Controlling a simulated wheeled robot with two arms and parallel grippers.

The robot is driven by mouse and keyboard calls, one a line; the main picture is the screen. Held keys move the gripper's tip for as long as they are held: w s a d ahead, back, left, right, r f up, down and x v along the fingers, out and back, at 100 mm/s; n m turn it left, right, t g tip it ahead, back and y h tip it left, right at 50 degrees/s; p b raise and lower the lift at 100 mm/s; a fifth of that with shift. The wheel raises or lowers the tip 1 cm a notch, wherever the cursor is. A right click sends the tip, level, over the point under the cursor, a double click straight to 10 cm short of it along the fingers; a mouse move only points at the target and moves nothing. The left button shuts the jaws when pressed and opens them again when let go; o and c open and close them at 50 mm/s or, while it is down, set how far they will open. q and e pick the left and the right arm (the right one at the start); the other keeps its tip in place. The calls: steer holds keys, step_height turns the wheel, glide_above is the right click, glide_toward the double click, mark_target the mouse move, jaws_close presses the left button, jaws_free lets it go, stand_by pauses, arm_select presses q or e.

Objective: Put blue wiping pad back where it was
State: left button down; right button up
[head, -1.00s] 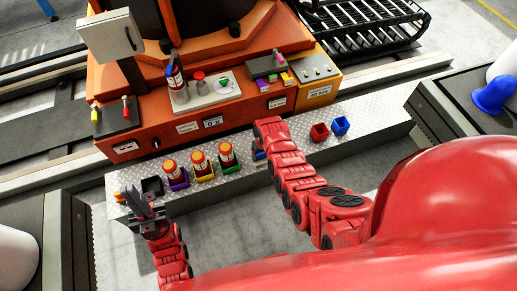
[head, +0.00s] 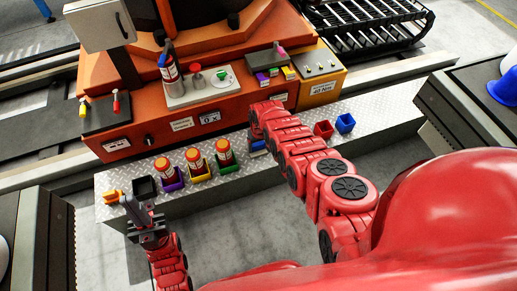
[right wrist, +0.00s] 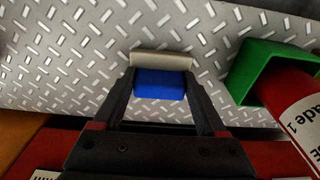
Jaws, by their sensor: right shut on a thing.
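The blue wiping pad, a small blue block with a beige strip along one side, shows between the fingertips in the right wrist view (right wrist: 160,83). My right gripper (right wrist: 163,88) is shut on it. The pad is at or just above the metal tread-plate ledge (right wrist: 70,60); I cannot tell if it touches. In the head view the pad (head: 258,148) shows just right of the green bobbin holder, and my right arm hides most of the gripper. My left gripper (head: 137,212) hangs by the ledge's left end, with nothing visible in it; its finger gap is unclear.
Bobbins stand in the purple (head: 173,180), yellow (head: 201,172) and green (head: 226,163) holders. The green holder (right wrist: 245,70) is close right of my right gripper in the wrist view. A black tray (head: 145,187), red box (head: 323,129) and blue box (head: 345,122) share the ledge.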

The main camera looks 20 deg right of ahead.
steer(key=shift+r, duration=0.1)
steer(key=shift+f, duration=0.2)
steer(key=o, duration=1.4)
steer(key=shift+r, duration=0.1)
